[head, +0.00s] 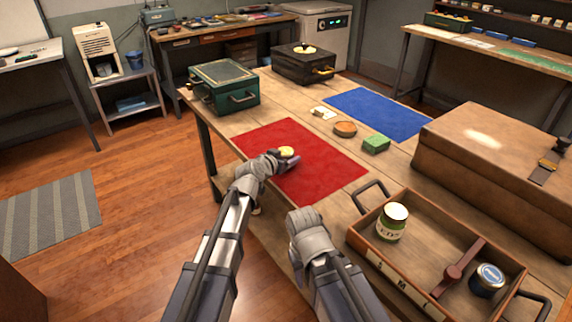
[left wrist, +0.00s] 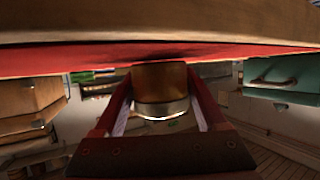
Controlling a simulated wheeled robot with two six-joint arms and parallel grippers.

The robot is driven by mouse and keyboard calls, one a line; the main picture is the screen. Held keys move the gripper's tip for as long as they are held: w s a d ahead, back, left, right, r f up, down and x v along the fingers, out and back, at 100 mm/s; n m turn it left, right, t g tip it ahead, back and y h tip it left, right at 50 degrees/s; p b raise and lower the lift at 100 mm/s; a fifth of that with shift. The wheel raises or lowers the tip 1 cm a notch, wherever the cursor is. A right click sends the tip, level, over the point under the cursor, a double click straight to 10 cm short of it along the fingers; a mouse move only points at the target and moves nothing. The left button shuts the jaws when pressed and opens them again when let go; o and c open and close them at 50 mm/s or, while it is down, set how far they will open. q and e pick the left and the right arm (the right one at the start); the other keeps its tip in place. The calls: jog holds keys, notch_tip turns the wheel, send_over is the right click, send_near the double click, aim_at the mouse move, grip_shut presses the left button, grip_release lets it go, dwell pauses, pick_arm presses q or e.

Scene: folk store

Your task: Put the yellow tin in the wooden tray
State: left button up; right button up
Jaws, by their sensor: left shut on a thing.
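The yellow tin (head: 287,152) is at the tip of my left gripper (head: 279,160), over the red mat. In the left wrist view the tin (left wrist: 160,82) shows as a brownish-gold cylinder with a pale rim, between the two red fingers of the left gripper (left wrist: 160,103), which is shut on it. I cannot tell whether the tin touches the mat. The wooden tray (head: 428,248), with dark handles, is at the lower right. It holds a green-labelled jar (head: 392,222) and a dark blue-lidded jar (head: 487,280). My right gripper (head: 308,232) is left of the tray, its fingers hidden.
The red mat (head: 320,175) lies on the wooden table. A large brown case (head: 490,150) stands behind the tray. A green box (head: 224,85) stands at back left.

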pick_arm(q)
jog(key=shift+f, duration=0.15)
jog(key=shift+f, duration=0.1)
jog(key=shift+f, duration=0.15)
jog(key=o, duration=1.4)
jog(key=shift+r, duration=0.2)
jog(key=shift+s+a+r+p, duration=0.1)
jog(key=shift+s+r+p, duration=0.1)
jog(key=shift+r+p, duration=0.1)
jog(key=p+v, duration=0.4)
jog(key=v, duration=0.7)
jog(key=shift+s+a, duration=0.2)
jog(key=shift+s, duration=0.05)
